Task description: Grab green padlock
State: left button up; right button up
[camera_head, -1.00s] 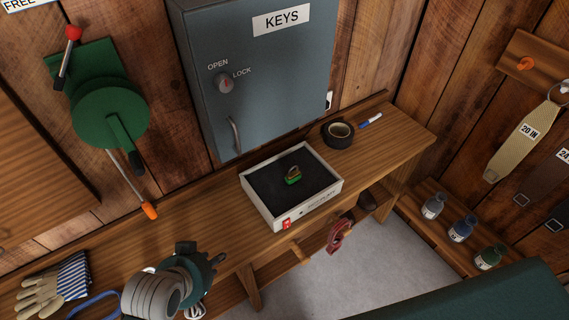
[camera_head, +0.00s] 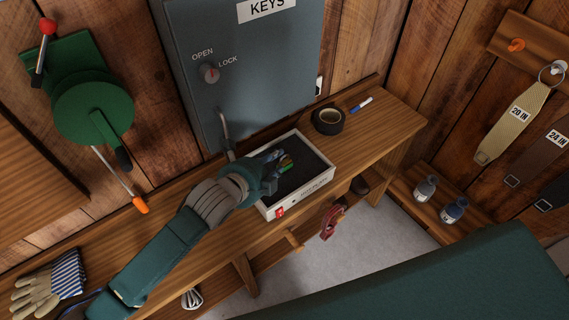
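The green padlock (camera_head: 285,168) lies on the dark mat of a white-rimmed tray (camera_head: 297,198) on the wooden bench. Only part of its green body shows; my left gripper partly hides it. My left gripper (camera_head: 279,160) reaches over the tray's left side from the lower left, its fingertips at the padlock. I cannot tell whether the fingers are apart or closed on it. My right gripper is not in view.
A grey KEYS cabinet (camera_head: 255,65) stands right behind the tray. Black tape (camera_head: 328,120) and a blue marker (camera_head: 361,104) lie on the bench to the right. Work gloves (camera_head: 48,285) lie at the left end. A red object (camera_head: 331,221) hangs below the front edge.

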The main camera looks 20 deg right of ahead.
aim_at(284, 157)
pick_arm(q)
jog(key=shift+s+f+p+x, duration=0.15)
jog(key=shift+p+x, duration=0.15)
jog(key=shift+x, duration=1.5)
jog(key=shift+s+f+p+x, duration=0.1)
jog(key=shift+p+x, duration=0.2)
jog(key=shift+x, duration=1.45)
grip_shut()
